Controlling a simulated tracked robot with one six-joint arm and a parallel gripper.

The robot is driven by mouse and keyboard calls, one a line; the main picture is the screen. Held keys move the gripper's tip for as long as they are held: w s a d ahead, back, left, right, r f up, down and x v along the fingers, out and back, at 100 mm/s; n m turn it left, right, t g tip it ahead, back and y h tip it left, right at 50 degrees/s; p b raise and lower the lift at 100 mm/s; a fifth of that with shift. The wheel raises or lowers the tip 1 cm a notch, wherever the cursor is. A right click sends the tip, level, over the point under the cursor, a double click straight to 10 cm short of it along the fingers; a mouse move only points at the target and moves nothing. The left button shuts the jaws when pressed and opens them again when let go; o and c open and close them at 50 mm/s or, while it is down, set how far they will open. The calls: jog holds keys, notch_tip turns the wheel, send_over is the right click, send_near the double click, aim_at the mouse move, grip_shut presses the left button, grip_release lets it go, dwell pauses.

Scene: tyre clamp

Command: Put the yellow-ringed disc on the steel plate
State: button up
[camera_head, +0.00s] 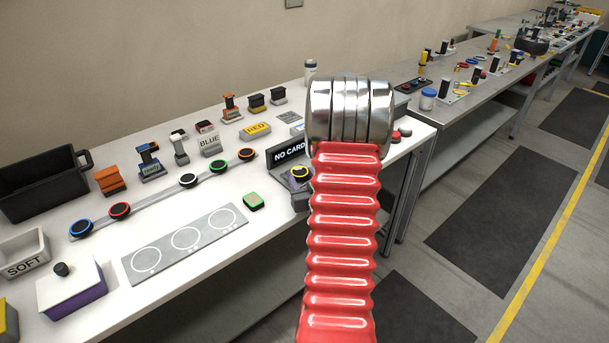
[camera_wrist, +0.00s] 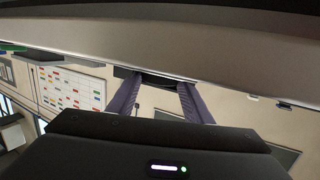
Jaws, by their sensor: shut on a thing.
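The yellow-ringed disc (camera_head: 301,172) shows as a dark centre with a yellow ring, just left of my red ribbed arm in the head view. My gripper (camera_wrist: 157,86) is shut on it; its two purple fingers stand either side of a dark shape in the wrist view. In the head view the gripper (camera_head: 299,183) is mostly hidden behind my arm. It is to the right of the steel plate (camera_head: 166,239), apart from it. The plate is flat and grey, with three empty outlined circles, on the white table.
A grey strip (camera_head: 152,195) behind the plate carries several discs with coloured rings. A green-topped block (camera_head: 253,201) lies right of the plate. A white box with a knob (camera_head: 70,288) stands front left. A NO CARD sign (camera_head: 289,151) is near the gripper.

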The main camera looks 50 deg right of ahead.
jog(key=o, duration=1)
jog(key=shift+f, duration=0.1)
jog(key=v, duration=1.1)
jog(key=shift+s+d, duration=0.15)
jog(key=shift+s, duration=0.1)
jog(key=shift+w, duration=0.15)
